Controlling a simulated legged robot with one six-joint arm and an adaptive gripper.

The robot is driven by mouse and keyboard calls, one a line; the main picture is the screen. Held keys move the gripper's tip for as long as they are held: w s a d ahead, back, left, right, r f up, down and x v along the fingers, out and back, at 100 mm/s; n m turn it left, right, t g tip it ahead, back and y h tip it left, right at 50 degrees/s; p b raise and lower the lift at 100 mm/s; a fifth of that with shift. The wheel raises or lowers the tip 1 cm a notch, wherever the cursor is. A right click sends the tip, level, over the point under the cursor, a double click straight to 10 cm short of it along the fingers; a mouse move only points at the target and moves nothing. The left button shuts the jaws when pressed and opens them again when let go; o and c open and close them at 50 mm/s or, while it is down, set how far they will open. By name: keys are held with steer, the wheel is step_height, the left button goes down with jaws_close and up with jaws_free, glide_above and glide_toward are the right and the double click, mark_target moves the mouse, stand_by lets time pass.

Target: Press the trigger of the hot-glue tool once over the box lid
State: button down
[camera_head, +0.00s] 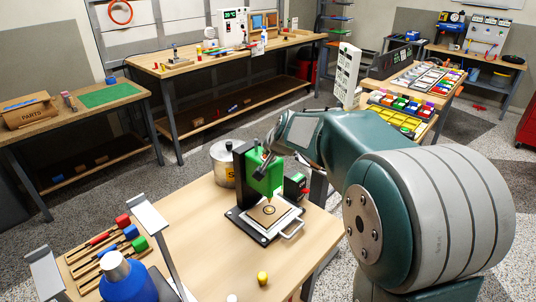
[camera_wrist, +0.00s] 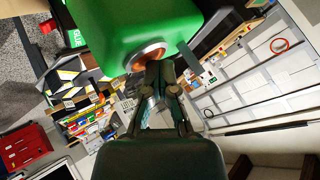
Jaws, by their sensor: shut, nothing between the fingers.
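The green hot-glue tool (camera_head: 266,178) is mounted on a black upright over a black base in the head view. Its nozzle points down at the box lid (camera_head: 262,217), a tan square with a dark ring mark, lying on the base. In the wrist view the green tool (camera_wrist: 130,25) fills the top, with an orange trigger (camera_wrist: 143,60) in a silver ring. My gripper (camera_wrist: 160,68) is shut and empty, its fingertips at the trigger's right edge in the picture; I cannot tell whether they touch. In the head view my gripper (camera_head: 262,164) is against the tool's upper part.
A metal can (camera_head: 222,164) stands behind the tool, left of it. A pale handle (camera_head: 292,228) sticks out from the base's right side. A blue bottle (camera_head: 125,280) and coloured-handled tools (camera_head: 105,240) are at the front left. The table's middle (camera_head: 205,240) is clear.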

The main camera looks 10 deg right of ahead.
steer(key=shift+r, duration=0.95)
steer(key=shift+r, duration=2.5)
